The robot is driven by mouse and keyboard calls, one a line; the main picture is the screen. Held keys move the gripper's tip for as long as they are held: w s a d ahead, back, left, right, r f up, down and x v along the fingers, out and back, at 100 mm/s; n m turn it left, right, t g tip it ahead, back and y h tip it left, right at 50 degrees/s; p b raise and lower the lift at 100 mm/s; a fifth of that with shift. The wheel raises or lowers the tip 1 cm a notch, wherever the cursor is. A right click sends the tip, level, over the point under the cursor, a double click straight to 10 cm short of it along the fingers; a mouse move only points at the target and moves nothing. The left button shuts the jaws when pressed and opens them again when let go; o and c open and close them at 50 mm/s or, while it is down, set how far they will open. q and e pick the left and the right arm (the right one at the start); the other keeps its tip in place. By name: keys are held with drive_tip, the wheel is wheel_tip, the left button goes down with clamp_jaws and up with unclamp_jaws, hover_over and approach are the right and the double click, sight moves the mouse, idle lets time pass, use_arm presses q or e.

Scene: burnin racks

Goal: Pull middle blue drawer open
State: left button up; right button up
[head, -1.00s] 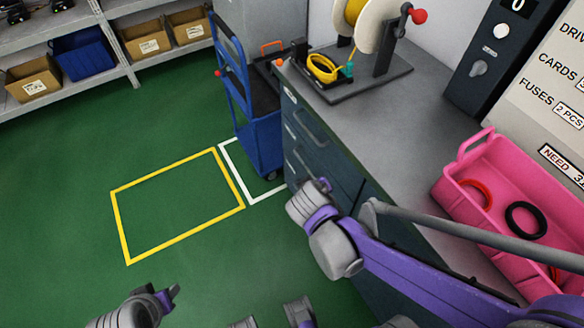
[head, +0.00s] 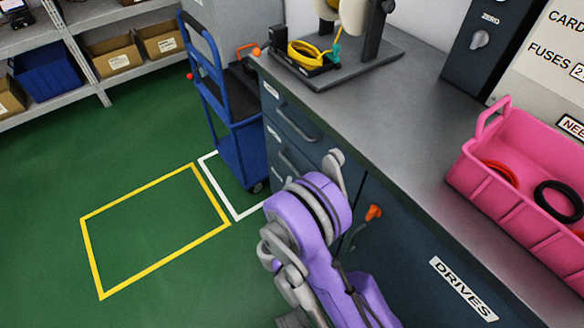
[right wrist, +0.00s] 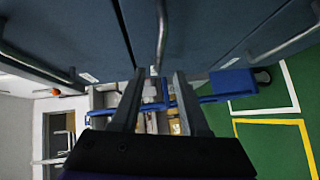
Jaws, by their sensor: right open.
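The blue drawer unit stands under the grey bench, and its fronts look flush. The middle blue drawer (head: 283,147) shows in the head view, partly hidden by my right arm. In the right wrist view its front (right wrist: 190,32) fills the upper middle, with its bar handle (right wrist: 162,35) running down between the fingertips in the picture. My right gripper (right wrist: 160,84) is open, its two fingers pointing toward the drawer fronts. I cannot tell whether they touch the handle. In the head view my right wrist hides the fingers. My left gripper is not in view.
The top drawer handle (head: 298,124) is just above. A blue cart (head: 240,150) stands beside the unit's far end. A pink bin (head: 500,170) and a spool stand (head: 340,70) sit on the bench (head: 420,120). Green floor with a yellow outline (head: 155,230) is clear.

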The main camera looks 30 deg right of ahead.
sight(292, 166)
drive_tip(key=p+x, duration=0.1)
drive_tip(key=x, duration=0.8)
drive_tip(key=shift+w+d, duration=0.25)
drive_tip(key=shift+d, duration=0.05)
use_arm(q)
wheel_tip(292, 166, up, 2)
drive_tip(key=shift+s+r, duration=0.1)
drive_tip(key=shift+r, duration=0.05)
use_arm(e)
clamp_jaws()
idle(0.7)
